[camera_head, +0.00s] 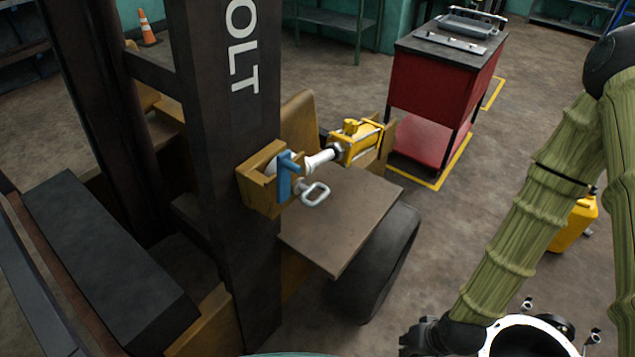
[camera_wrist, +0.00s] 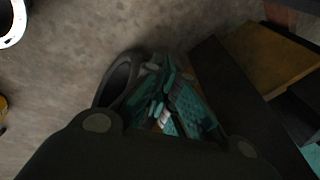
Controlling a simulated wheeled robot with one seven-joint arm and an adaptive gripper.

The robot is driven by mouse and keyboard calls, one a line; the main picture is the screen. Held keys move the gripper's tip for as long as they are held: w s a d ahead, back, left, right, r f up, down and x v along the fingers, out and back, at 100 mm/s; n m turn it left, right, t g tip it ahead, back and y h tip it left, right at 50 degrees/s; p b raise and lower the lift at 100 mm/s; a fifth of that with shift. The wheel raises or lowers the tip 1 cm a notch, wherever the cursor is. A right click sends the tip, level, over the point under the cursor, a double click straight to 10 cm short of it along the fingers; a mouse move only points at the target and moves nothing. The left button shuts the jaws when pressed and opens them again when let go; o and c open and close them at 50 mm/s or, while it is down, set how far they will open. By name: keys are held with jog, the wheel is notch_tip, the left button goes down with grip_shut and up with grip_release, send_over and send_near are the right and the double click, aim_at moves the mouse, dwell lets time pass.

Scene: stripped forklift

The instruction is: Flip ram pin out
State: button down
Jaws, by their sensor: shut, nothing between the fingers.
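The ram pin (camera_head: 314,194) has a pale metal loop handle and sits at the blue clevis (camera_head: 284,176) in the yellow bracket (camera_head: 258,192) on the mast. Its loop sticks out to the right, over the brown plate. A white rod (camera_head: 320,160) runs from the clevis to the yellow ram cylinder (camera_head: 357,142). My gripper (camera_wrist: 165,105) shows in the wrist view with its teal-padded fingers shut and empty. It points down toward the floor beside the forklift. I cannot make out the pin clearly in the wrist view. My fingers are not clearly visible in the head view.
The dark mast (camera_head: 225,150) stands left of the pin. The brown plate (camera_head: 340,215) and black wheel (camera_head: 375,265) lie below and right of it. A red cart (camera_head: 440,85) stands behind. A yellow can (camera_head: 573,225) is at right. Floor between is clear.

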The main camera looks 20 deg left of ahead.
jog(key=w+a+r+n+y, duration=0.1)
jog(key=w+a+r+n, duration=0.1)
jog(key=w+a+r, duration=0.4)
jog(key=n+t+y+p, duration=0.15)
jog(key=n+y, duration=0.25)
jog(key=n, duration=0.6)
send_near(309, 188)
jog(key=w+v, duration=0.1)
jog(key=v, duration=0.2)
jog(key=shift+s+a+t, duration=0.1)
jog(key=shift+s+t, duration=0.25)
jog(key=shift+s, duration=0.3)
jog(key=shift+f, duration=0.1)
jog(key=shift+p+x, duration=1.25)
jog(key=shift+x, duration=3.7)
